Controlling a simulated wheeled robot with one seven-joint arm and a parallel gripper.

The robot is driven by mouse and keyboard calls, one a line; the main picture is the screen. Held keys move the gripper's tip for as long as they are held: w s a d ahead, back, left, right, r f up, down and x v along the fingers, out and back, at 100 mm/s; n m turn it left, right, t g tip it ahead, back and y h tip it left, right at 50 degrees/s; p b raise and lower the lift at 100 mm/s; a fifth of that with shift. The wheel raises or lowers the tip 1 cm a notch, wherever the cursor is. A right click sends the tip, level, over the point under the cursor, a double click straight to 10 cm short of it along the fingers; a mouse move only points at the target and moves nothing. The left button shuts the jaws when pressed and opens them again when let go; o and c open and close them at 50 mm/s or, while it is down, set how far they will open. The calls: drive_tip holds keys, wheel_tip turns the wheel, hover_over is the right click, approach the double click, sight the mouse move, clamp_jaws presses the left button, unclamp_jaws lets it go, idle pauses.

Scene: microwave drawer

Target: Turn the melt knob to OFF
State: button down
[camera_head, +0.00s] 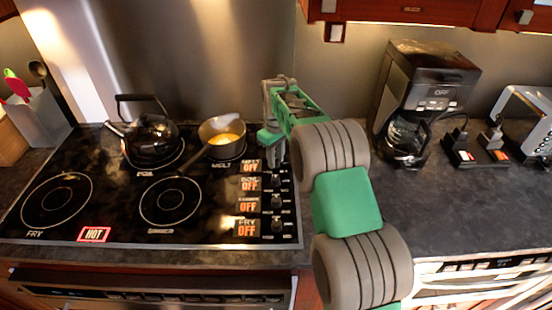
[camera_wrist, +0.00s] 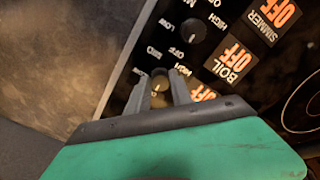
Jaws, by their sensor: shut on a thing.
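The melt knob (camera_wrist: 160,84) is a small dark knob at the far end of the cooktop's control column. My gripper (camera_wrist: 161,92) is shut on it, with one grey finger on each side. In the head view my gripper (camera_head: 273,156) reaches down at the far right of the cooktop, and it hides the melt knob there. The melt display (camera_head: 249,166) beside it glows orange and appears to read OFF. In the wrist view the melt display (camera_wrist: 202,94) is partly hidden by my gripper.
The boil knob (camera_wrist: 192,31) is close to my gripper. A saucepan (camera_head: 222,138) with yellow contents and a black kettle (camera_head: 150,140) stand on the cooktop (camera_head: 120,212). A coffee maker (camera_head: 425,90) stands to the right. The counter (camera_head: 450,215) in front of it is clear.

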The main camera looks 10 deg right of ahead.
idle(0.4)
drive_tip(key=c, duration=1.1)
unclamp_jaws()
drive_tip(key=shift+c, duration=0.2)
wheel_tip(320, 180, up, 8)
drive_tip(key=shift+f+b, duration=0.1)
drive_tip(key=shift+b, duration=0.55)
